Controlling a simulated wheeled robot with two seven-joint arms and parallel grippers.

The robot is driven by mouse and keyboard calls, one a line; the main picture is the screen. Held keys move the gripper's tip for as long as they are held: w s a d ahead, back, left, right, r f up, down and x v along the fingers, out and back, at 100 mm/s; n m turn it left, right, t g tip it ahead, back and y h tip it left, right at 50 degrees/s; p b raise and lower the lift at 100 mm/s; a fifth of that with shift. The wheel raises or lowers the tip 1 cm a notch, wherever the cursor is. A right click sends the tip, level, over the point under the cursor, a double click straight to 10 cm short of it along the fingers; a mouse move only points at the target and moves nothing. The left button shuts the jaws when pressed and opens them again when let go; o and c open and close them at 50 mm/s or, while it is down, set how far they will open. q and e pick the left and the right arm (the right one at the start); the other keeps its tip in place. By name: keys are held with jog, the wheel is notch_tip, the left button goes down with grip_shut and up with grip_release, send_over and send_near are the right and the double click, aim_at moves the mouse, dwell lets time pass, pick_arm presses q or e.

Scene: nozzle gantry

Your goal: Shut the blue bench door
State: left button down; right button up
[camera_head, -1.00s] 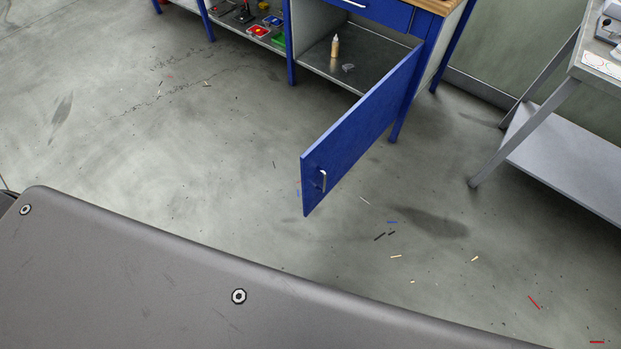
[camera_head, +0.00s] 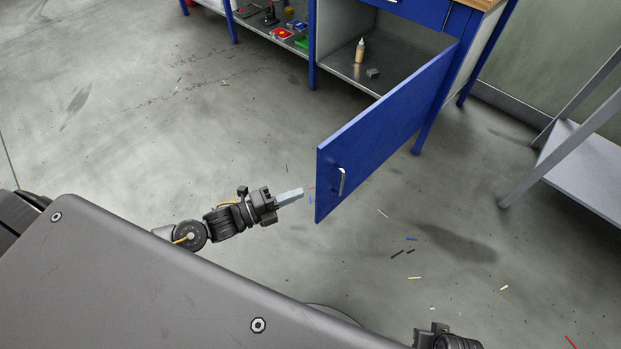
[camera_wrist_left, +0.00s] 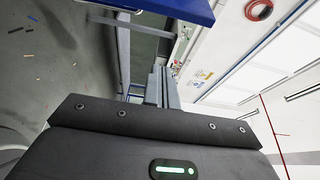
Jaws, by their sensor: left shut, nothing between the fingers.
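The blue bench door (camera_head: 378,138) stands wide open, swung out from the bench over the floor. Its metal handle (camera_head: 341,182) is near the free edge, on the face turned to me. My left gripper (camera_head: 301,192) is shut and empty, just left of the door's free edge, with a small gap showing in the head view. In the left wrist view its fingers (camera_wrist_left: 162,88) lie together, and a blue panel (camera_wrist_left: 170,8) shows at the top. A part of my right arm shows at the bottom edge of the head view; its fingers are not visible.
The open compartment (camera_head: 375,75) holds a small bottle (camera_head: 360,51) and a small grey piece (camera_head: 373,73). A shelf to its left holds coloured bins (camera_head: 281,34). A grey metal table (camera_head: 590,155) stands at the right. The floor around the door is open, with small scraps.

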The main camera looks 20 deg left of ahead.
aim_at(317, 173)
pick_arm(q)
jog(key=w+d, duration=0.1)
jog(key=w, duration=0.1)
jog(key=w+d, duration=0.1)
jog(key=w, duration=0.2)
jog(key=w+d, duration=0.2)
jog(key=w, duration=0.1)
jog(key=shift+w, duration=0.25)
jog(key=shift+w+a, duration=0.25)
jog(key=shift+a, duration=0.3)
jog(key=shift+a, duration=0.1)
